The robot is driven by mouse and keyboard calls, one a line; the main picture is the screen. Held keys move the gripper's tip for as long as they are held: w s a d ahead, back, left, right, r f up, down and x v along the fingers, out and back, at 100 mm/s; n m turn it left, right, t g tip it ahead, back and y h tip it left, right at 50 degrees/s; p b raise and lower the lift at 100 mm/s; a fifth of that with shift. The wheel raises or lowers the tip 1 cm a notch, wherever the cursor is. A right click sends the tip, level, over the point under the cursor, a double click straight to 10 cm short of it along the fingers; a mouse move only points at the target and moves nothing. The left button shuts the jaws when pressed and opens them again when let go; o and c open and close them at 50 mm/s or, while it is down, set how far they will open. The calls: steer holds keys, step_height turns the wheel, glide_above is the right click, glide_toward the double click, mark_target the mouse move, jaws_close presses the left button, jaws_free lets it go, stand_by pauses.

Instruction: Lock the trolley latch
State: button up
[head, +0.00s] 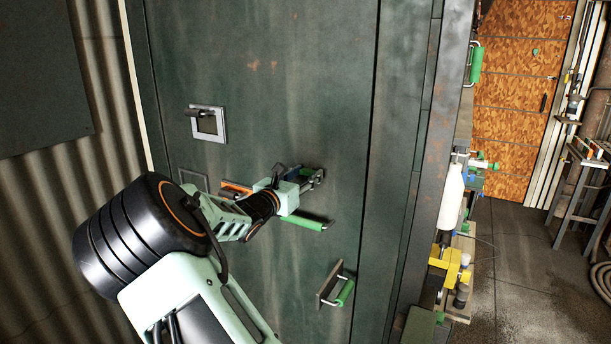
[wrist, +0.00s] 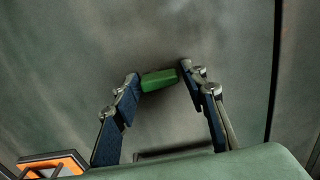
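A dark green metal panel (head: 290,80) fills the middle of the head view. A bar-like green handle (head: 302,223), which looks like the latch's grip, stands out from it just below my gripper (head: 308,180). In the wrist view, a green grip (wrist: 158,80) lies between the fingertips of my gripper (wrist: 159,75). The two fingers are spread, one on each side of it. I cannot tell whether either finger touches it. The latch's mount is largely hidden behind my gripper.
A second green-handled bracket (head: 343,291) sits lower right on the panel. A small framed recess (head: 207,123) is at upper left. An orange piece (head: 236,187) shows beside my wrist, also in the wrist view (wrist: 54,163). Shelves with a white bottle (head: 452,195) stand right; floor beyond is open.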

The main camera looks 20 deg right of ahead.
steer(key=c, duration=0.8)
steer(key=shift+o, duration=0.2)
steer(key=shift+f+m+b, duration=0.2)
steer(key=shift+m+b, duration=0.1)
steer(key=shift+b, duration=0.25)
steer(key=m+b, duration=0.1)
steer(key=b, duration=0.1)
steer(key=m+b, duration=0.1)
steer(key=b, duration=0.1)
steer(key=shift+f+m+b, duration=0.3)
steer(key=shift+f+b, duration=0.05)
steer(key=m+b, duration=0.2)
steer(key=b, duration=0.2)
steer(key=m+b, duration=0.3)
steer(key=b, duration=0.2)
steer(key=shift+w+f, duration=0.1)
steer(key=shift+f, duration=0.1)
steer(key=m+b, duration=0.3)
steer(key=b, duration=0.1)
steer(key=m+b, duration=0.2)
steer(key=b, duration=0.2)
steer(key=shift+w+a+m+b, duration=0.15)
steer(key=shift+a+m+b, duration=0.05)
steer(key=shift+m+b, duration=0.2)
steer(key=m+b, duration=0.3)
steer(key=b, duration=0.1)
steer(key=shift+r, duration=0.15)
steer(key=shift+w+a+r+m+b, duration=0.1)
steer(key=shift+m+b, duration=0.35)
steer(key=shift+m, duration=0.05)
